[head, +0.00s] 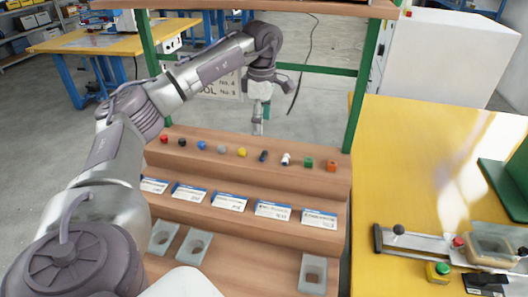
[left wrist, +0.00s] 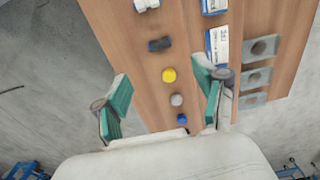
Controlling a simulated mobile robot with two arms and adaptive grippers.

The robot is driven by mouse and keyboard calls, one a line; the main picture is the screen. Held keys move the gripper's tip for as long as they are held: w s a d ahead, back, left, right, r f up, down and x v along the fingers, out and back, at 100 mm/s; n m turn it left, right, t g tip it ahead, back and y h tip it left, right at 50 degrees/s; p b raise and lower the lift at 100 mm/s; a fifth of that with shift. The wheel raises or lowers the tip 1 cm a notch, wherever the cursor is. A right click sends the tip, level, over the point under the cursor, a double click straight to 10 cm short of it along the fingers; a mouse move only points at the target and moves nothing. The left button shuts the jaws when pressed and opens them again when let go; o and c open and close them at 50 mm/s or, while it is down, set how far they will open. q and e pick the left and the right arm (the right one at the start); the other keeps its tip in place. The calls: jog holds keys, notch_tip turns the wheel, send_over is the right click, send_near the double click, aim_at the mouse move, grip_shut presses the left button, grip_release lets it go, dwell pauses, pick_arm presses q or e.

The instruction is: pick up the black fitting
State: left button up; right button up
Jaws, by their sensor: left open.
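Two dark fittings stand in the row on the shelf's upper step. One is a small black fitting (head: 182,142) second from the left in the head view. The other is a dark, nearly black cylinder (head: 263,156) right of the yellow one, and it also shows in the left wrist view (left wrist: 160,44). My left gripper (head: 261,122) is open and empty above and behind the row. In the left wrist view its fingers (left wrist: 163,92) are spread on either side of the yellow and grey fittings, apart from them. My right gripper is not in view.
Red, blue (head: 202,145), grey (head: 222,149), yellow (head: 242,152), white (head: 286,159), green (head: 308,163) and orange fittings share the row closely. Label cards (head: 230,202) and grey holed plates (head: 313,273) lie on lower steps. Green posts (head: 356,110) flank the shelf.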

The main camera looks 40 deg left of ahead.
aim_at(262, 154)
pick_arm(q)
jog(key=f, duration=0.4)
jog(key=shift+s+d, duration=0.1)
jog(key=shift+s, duration=0.15)
jog(key=shift+w+f, duration=0.15)
jog(key=shift+f, duration=0.45)
jog(key=shift+f+p, duration=0.4)
jog(key=shift+f, duration=2)
jog(key=c, duration=0.9)
